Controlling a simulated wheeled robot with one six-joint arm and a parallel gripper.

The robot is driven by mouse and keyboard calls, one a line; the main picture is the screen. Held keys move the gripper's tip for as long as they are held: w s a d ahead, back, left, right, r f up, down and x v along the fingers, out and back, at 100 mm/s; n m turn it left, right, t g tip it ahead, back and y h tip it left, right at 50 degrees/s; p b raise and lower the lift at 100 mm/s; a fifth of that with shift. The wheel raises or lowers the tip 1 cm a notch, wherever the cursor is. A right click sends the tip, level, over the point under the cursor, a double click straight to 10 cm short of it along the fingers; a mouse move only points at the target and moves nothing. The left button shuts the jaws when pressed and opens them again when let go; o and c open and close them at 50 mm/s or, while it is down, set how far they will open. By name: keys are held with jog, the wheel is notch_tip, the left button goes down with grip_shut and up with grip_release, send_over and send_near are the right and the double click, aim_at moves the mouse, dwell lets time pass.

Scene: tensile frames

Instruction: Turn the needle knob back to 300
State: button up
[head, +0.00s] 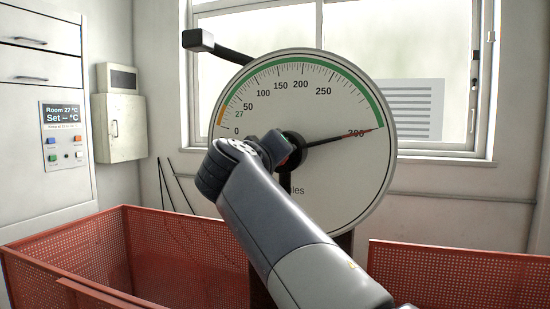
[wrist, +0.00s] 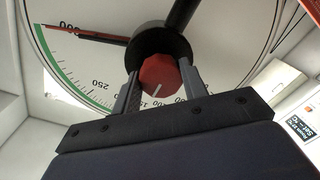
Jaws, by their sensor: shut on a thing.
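The round white dial (head: 345,185) has a green scale band and numbers up to 300. Its dark needle with a red tip (head: 350,135) points right and slightly up, with the tip over the 300 label. In the wrist view the red part of the needle (wrist: 98,37) also reaches the 300 label. The red knob (wrist: 158,74) with a white line sits on a black hub at the dial's centre. My gripper (wrist: 158,80) has a finger on each side of the knob and is shut on it. In the head view my wrist mostly hides the knob.
Red perforated crates stand at left (head: 60,250) and right (head: 450,270) below the dial. A black lever (head: 215,46) sticks out at the dial's upper left. A grey cabinet with a control panel (head: 63,133) stands at the left wall, and a window is behind.

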jog(key=shift+f, duration=0.15)
jog(key=o, duration=1)
jog(key=shift+c, duration=0.2)
jog(key=v, duration=1)
jog(key=shift+s+a+p, duration=0.15)
jog(key=shift+s+p, duration=0.2)
jog(key=x, duration=1)
jog(key=shift+w, duration=0.4)
